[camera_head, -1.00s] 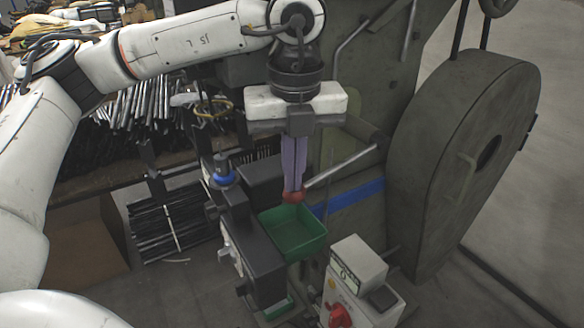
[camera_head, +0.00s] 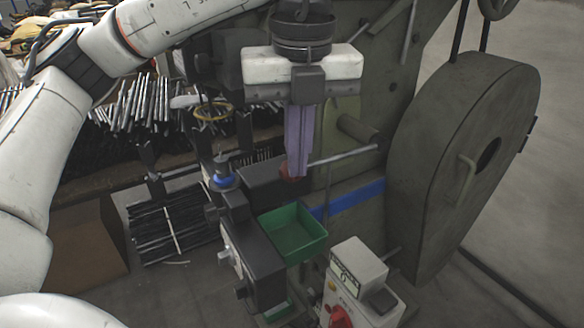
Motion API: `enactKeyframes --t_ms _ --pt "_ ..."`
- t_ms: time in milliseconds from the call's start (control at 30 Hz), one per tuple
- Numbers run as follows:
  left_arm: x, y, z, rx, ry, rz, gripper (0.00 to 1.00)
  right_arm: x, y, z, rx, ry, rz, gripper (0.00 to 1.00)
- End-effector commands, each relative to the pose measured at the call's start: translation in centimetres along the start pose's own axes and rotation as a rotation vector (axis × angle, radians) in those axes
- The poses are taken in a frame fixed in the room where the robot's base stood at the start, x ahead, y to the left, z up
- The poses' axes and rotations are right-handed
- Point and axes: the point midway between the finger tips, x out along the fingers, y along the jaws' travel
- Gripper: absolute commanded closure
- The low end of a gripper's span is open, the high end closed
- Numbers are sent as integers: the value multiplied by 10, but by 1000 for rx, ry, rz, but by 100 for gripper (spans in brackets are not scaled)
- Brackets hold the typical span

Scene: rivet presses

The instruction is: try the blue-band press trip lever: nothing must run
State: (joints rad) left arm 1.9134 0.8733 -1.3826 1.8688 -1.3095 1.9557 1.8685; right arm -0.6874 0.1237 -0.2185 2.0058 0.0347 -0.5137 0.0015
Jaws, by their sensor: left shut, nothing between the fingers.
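The press (camera_head: 350,235) bears a blue band (camera_head: 355,196) on its grey-green body. Its trip lever (camera_head: 345,156) is a bare metal rod that comes out to the left and ends in a red knob (camera_head: 285,173). The lever slopes only slightly down toward the knob. My left gripper (camera_head: 297,177) points down with its lilac fingers shut and empty. Its fingertips are at the knob and hide part of it; I cannot tell whether they touch. My right gripper is not in view.
A large flywheel guard (camera_head: 445,180) stands at the right. A green tray (camera_head: 293,250) sits below the lever, beside a dark unit with a blue ring (camera_head: 223,179). A control box (camera_head: 358,262) with a red rotary switch (camera_head: 341,317) stands in front. Bundled rods (camera_head: 170,230) lie left.

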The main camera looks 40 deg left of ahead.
Motion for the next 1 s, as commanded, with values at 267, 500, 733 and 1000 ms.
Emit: enactKeyframes --t_ms 267,500,733,1000 --pt "-47 0 0 -1 -2 0 100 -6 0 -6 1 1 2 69" --pt "-52 0 0 0 1 2 100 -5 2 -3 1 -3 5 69" --pt "-51 0 0 0 1 2 100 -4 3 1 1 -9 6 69" --pt "-51 0 0 0 1 2 100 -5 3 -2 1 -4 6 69"
